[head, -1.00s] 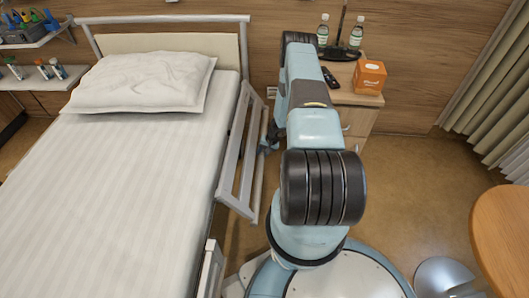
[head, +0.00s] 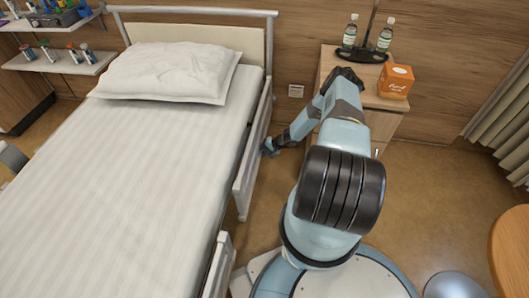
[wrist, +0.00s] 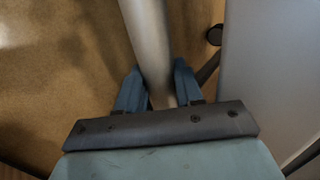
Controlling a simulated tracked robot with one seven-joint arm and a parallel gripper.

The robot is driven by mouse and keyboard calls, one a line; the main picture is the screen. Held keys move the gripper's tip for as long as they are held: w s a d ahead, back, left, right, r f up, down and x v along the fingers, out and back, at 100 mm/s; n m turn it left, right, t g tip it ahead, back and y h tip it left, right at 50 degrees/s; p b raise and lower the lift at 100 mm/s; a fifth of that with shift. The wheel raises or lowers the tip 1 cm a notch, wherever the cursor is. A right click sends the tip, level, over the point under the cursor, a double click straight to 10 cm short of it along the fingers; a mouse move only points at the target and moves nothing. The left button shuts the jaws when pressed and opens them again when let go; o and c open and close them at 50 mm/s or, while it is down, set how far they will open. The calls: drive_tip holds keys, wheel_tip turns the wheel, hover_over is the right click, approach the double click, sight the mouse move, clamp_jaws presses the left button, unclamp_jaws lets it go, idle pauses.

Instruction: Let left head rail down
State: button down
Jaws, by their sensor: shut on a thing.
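The left head rail (head: 245,178) is a pale rail along the right side of the bed (head: 110,190), near the pillow end. Its top sits at about mattress height, close against the bed's side. My gripper (head: 270,147) is at the rail's outer side, small and partly dark in the head view. In the wrist view my gripper (wrist: 160,97) has its two blue fingers on either side of a round grey rail bar (wrist: 148,40), shut on it. The fingertips' contact is partly hidden by the bar.
A second rail (head: 220,265) stands nearer on the same bed side. A bedside cabinet (head: 385,122) with bottles (head: 350,32) and an orange box (head: 396,82) stands beyond my arm. Floor (head: 420,185) is open to the right.

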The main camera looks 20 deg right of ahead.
drive_tip(key=shift+w+a+r, duration=0.2)
drive_tip(key=shift+w, duration=0.1)
drive_tip(key=c, duration=1.2)
unclamp_jaws()
drive_tip(key=shift+o, duration=0.9)
drive_tip(key=shift+s, duration=0.1)
drive_tip(key=shift+d, duration=0.1)
drive_tip(key=v, duration=1.3)
drive_tip(key=shift+s+d, duration=0.15)
drive_tip(key=shift+d, duration=0.1)
drive_tip(key=shift+r, duration=0.1)
